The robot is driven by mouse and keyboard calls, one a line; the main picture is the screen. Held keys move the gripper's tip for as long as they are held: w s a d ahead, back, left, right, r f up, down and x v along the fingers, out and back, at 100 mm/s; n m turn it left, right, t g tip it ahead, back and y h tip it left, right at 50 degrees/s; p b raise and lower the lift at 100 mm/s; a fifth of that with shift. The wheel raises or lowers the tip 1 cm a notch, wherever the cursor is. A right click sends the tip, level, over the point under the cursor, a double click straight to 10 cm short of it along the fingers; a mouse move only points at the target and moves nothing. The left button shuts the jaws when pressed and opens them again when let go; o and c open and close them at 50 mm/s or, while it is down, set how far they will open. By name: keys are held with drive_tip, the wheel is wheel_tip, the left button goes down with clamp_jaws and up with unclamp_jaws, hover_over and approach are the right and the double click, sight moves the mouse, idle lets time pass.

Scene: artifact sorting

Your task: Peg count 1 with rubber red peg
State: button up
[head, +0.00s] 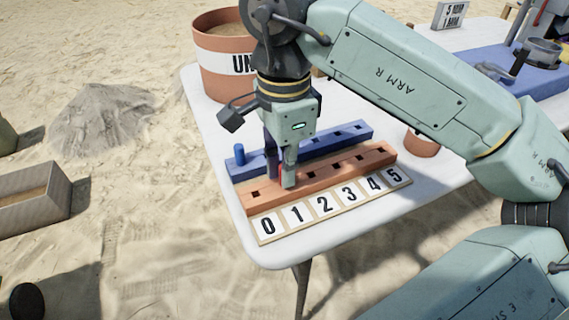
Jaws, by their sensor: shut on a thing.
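My gripper (280,174) points down over the orange-red peg rail (330,168), at its left part, just behind the number 1. I cannot tell whether the peg is in a hole. The number strip (332,207), marked 0 to 5, lies along the front of the rail. The square hole behind 0 is empty, and empty holes show toward 4 and 5. A blue rail (325,146) lies behind, with a blue peg (239,154) upright at its left end.
A large terracotta pot (205,75) with a partly hidden label stands at the table's back left. A small terracotta pot (422,145) stands right of the rails, near my arm. A blue mat (490,68) and a sign (449,14) are at the back right. The white table's (290,251) front edge is close.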

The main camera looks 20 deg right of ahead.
drive_tip(key=o, duration=0.8)
wheel_tip(320, 180, up, 8)
drive_tip(key=shift+f, duration=0.25)
idle(0.4)
